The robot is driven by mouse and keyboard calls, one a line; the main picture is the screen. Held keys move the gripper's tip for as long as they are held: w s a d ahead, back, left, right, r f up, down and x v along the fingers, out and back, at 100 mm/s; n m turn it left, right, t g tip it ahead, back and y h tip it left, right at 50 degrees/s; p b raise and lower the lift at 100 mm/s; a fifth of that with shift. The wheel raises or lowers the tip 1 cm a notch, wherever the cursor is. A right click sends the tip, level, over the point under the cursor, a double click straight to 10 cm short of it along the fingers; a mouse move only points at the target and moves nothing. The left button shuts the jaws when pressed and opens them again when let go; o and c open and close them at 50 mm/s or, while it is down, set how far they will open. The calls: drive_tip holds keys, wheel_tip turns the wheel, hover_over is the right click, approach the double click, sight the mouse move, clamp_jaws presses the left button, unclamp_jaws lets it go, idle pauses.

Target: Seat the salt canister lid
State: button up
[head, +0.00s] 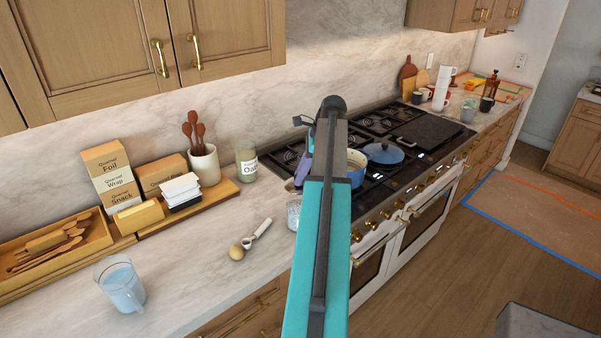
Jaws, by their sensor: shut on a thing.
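My teal and dark arm (327,220) reaches up through the middle of the head view and hides part of the counter and stove. My gripper does not show clearly; it seems to be behind the arm. A small clear glass vessel (293,213) stands at the counter's edge next to the stove, partly covered by my arm. It may be the salt canister, but I cannot read a label. I cannot make out the lid. A purplish shape (304,160) beside the arm is too small and covered to identify.
An egg (236,252) and a white-handled scoop (258,234) lie on the counter. A glass measuring cup (122,285) stands at the front left. An oats jar (246,163) is at the back. Bare counter lies left of the egg.

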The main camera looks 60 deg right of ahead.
sight(303, 183)
idle(0.4)
drive_tip(key=shift+f+b, duration=0.55)
drive_tip(key=shift+f, duration=2.4)
drive_tip(key=shift+p, duration=0.75)
drive_tip(key=shift+f, duration=1)
idle(0.8)
drive_tip(key=o, duration=1.1)
drive_tip(key=shift+o, duration=0.2)
drive_tip(key=shift+r+b, duration=0.1)
drive_tip(key=shift+b, duration=0.2)
drive_tip(key=b+v, duration=0.4)
drive_tip(key=v, duration=0.9)
drive_tip(key=shift+r+b, duration=0.3)
drive_tip(key=shift+r, duration=0.05)
